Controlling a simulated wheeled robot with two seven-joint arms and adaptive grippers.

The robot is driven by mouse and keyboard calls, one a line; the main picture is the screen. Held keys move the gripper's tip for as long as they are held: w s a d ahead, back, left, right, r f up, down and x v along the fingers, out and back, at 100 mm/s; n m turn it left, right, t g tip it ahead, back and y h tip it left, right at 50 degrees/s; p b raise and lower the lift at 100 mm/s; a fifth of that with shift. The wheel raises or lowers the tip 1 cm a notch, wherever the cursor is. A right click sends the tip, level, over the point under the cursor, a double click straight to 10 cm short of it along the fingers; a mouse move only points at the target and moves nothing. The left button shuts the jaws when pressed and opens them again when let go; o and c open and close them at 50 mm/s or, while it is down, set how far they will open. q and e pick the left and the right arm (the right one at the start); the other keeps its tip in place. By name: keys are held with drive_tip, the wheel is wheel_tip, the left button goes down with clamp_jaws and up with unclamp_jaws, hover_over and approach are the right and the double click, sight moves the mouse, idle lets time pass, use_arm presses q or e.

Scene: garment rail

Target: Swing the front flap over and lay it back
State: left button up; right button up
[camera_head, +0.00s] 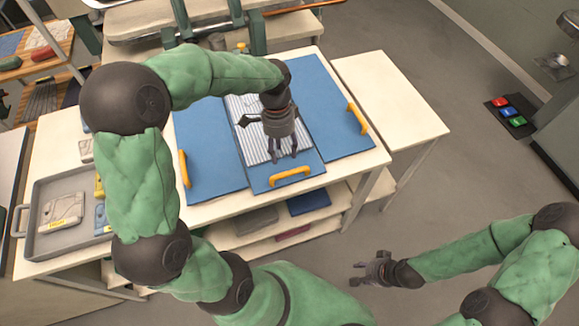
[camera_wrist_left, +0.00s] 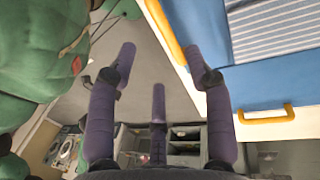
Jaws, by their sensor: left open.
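A blue folding board lies on the cream table, with a left panel (camera_head: 205,150), a right panel (camera_head: 325,100) and a front flap (camera_head: 260,180). The front flap lies flat and carries a yellow handle (camera_head: 290,177), also visible in the left wrist view (camera_wrist_left: 268,115). A white striped garment (camera_head: 245,108) lies over the middle, partly hidden by my left arm. My left gripper (camera_head: 285,156) is open above the garment's front end, just behind the front handle, and holds nothing; its spread fingers show in the wrist view (camera_wrist_left: 160,60). My right gripper (camera_head: 357,275) is empty, fingers apart, over the floor.
Yellow handles also sit on the left panel (camera_head: 184,168) and right panel (camera_head: 357,117). A grey tray (camera_head: 28,240) with small items stands at the table's left end. A bare cream side table (camera_head: 395,90) adjoins on the right. Folded cloths lie on the shelf below.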

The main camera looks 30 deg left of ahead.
sight(285, 174)
use_arm(q)
drive_tip(key=f, duration=0.3)
drive_tip(key=d+f+b, duration=0.1)
drive_tip(key=f, duration=0.2)
drive_tip(key=s+f+b, duration=0.1)
drive_tip(key=f, duration=0.2)
drive_tip(key=shift+d+f, duration=0.2)
clamp_jaws()
